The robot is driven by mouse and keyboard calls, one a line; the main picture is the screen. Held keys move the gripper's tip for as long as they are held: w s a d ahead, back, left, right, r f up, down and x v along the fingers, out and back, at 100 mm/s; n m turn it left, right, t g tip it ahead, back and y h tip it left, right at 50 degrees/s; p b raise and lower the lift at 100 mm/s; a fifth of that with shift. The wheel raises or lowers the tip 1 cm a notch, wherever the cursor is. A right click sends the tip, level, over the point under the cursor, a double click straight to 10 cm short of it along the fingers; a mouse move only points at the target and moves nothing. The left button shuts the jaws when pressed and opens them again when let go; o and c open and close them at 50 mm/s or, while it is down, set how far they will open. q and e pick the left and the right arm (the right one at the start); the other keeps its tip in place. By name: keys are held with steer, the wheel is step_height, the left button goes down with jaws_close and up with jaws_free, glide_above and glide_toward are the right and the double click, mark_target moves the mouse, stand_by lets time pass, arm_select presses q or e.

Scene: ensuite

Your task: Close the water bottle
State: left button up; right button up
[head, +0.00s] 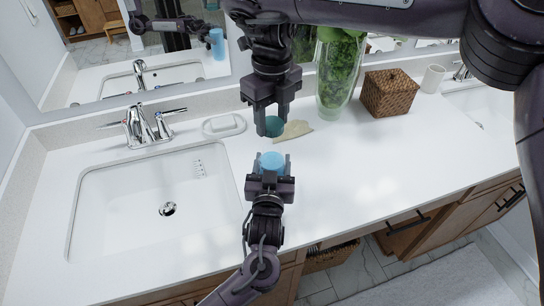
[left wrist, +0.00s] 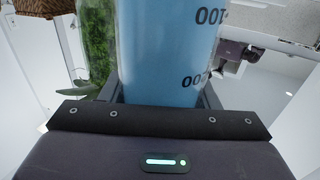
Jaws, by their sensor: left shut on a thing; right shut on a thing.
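The light blue water bottle (head: 271,160) is upright over the counter, seen from above in the head view. My left gripper (head: 270,178) is shut on it from the front. In the left wrist view the bottle (left wrist: 168,50), with dark printed numbers, fills the space between my fingers (left wrist: 160,92). My right gripper (head: 273,116) points down from above and is shut on the teal cap (head: 274,127). The cap is apart from the bottle, behind it in the head view. The bottle's base is hidden.
A sink (head: 150,205) with a chrome faucet (head: 142,127) lies to the left. A soap dish (head: 224,125), a beige flat piece (head: 296,130), a glass vase with greenery (head: 337,80) and a woven box (head: 389,93) stand behind. The counter to the right is clear.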

steer(key=shift+f, duration=1.85)
steer(key=shift+f, duration=0.9)
steer(key=shift+f, duration=0.55)
